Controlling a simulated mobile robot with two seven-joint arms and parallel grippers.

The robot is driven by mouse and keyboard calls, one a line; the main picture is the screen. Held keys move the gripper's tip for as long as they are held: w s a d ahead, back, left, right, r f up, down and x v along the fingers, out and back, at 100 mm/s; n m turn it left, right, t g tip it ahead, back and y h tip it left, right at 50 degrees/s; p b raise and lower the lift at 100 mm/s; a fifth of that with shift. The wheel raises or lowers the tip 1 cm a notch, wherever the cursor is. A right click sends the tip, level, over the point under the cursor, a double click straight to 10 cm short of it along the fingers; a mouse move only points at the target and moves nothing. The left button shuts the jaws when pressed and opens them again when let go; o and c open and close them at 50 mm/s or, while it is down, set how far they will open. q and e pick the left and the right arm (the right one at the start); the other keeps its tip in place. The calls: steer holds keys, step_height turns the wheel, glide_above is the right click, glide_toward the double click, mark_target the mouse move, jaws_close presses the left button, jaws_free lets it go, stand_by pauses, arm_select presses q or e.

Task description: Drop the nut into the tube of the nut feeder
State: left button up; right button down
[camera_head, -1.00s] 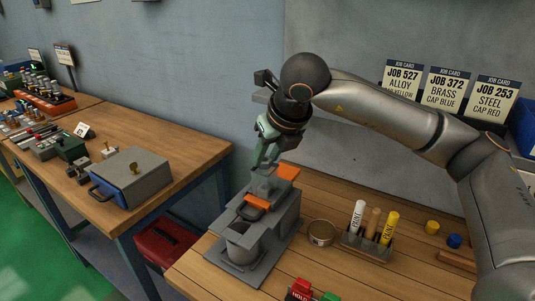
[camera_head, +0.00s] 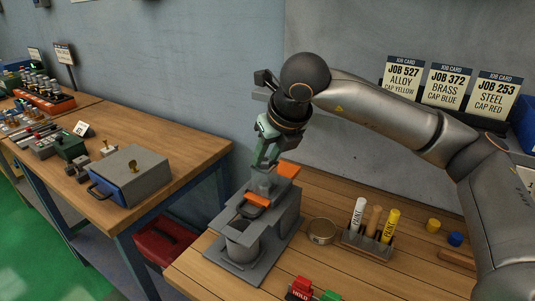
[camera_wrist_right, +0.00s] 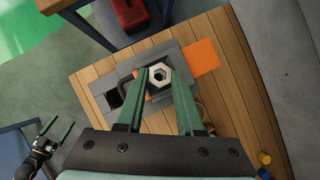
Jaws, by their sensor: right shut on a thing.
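The grey nut feeder (camera_head: 278,232) stands on the wooden cart top in the head view, with orange parts and a grey cup at its front. My right gripper (camera_head: 261,168) points down just above the rear part of the feeder. In the right wrist view, a pale hexagonal nut (camera_wrist_right: 159,76) with a dark hole is held between the green fingertips of my right gripper (camera_wrist_right: 159,80). The feeder (camera_wrist_right: 185,62) lies below it. I cannot clearly make out the tube mouth. My left gripper (camera_wrist_right: 57,129) shows in the right wrist view, open and empty, away from the feeder.
Right of the feeder are a round tin (camera_head: 321,232) and a rack (camera_head: 367,245) with paint markers. Red and green buttons (camera_head: 301,287) are at the front edge. Job cards (camera_head: 447,90) stand behind. A blue-grey box (camera_head: 131,177) sits on the left bench.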

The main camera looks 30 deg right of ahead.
steer(key=shift+f+b, duration=0.1)
steer(key=shift+b, duration=0.25)
stand_by(0.7)
stand_by(0.5)
steer(key=c, duration=1)
jaws_free()
steer(key=shift+o, duration=0.5)
steer(key=shift+o, duration=0.2)
steer(key=shift+o, duration=0.6)
